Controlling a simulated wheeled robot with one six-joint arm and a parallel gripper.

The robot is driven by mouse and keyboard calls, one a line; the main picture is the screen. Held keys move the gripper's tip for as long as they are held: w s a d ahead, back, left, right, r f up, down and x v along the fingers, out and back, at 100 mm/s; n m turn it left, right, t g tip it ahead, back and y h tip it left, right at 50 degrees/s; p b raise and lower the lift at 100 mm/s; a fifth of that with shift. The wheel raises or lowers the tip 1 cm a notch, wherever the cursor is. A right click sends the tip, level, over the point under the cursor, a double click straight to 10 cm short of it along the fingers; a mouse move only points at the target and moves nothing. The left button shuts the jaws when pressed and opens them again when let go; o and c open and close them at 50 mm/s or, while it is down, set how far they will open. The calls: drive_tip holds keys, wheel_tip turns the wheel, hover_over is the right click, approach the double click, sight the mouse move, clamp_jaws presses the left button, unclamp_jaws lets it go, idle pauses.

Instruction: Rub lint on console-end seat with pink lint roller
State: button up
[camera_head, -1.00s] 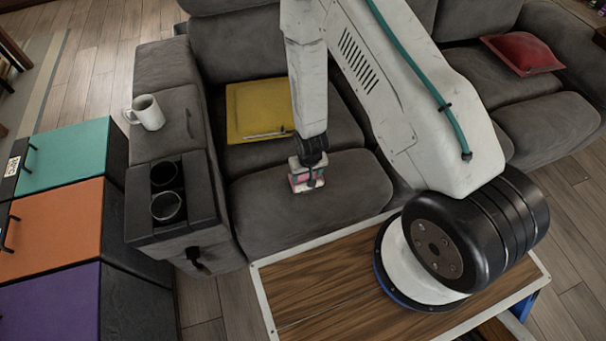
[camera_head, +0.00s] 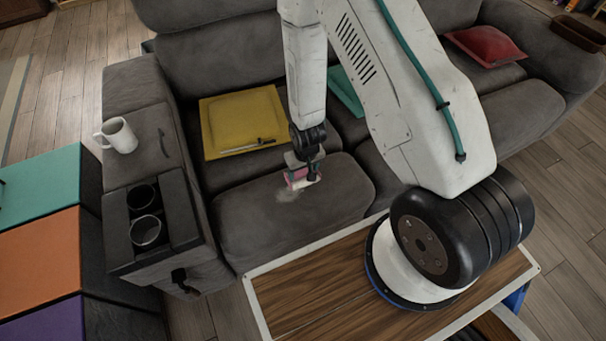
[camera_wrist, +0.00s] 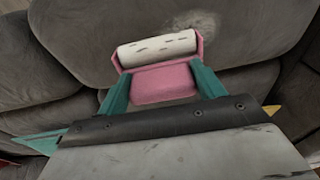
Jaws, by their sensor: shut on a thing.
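The pink lint roller (camera_wrist: 165,82) is held between the teal fingers of my gripper (camera_wrist: 163,90) in the wrist view. Its white roll (camera_wrist: 157,48) has short dark marks on it and faces the grey seat. In the head view my gripper (camera_head: 303,172) is shut on the roller, low over the console-end seat (camera_head: 250,222). I cannot tell whether the roll touches the cushion. A pale patch of lint (camera_head: 291,194) shows just beside the roller; the lint also shows beyond the roll in the wrist view (camera_wrist: 195,20).
The console (camera_head: 152,225) with two cup holders is left of the seat, with a white mug (camera_head: 118,135) behind on the armrest. A yellow cushion (camera_head: 240,115) with a dark slim item lies behind the seat. A red cushion (camera_head: 485,45) lies at the right.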

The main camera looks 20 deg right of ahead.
drive_tip(key=shift+r, duration=1.95)
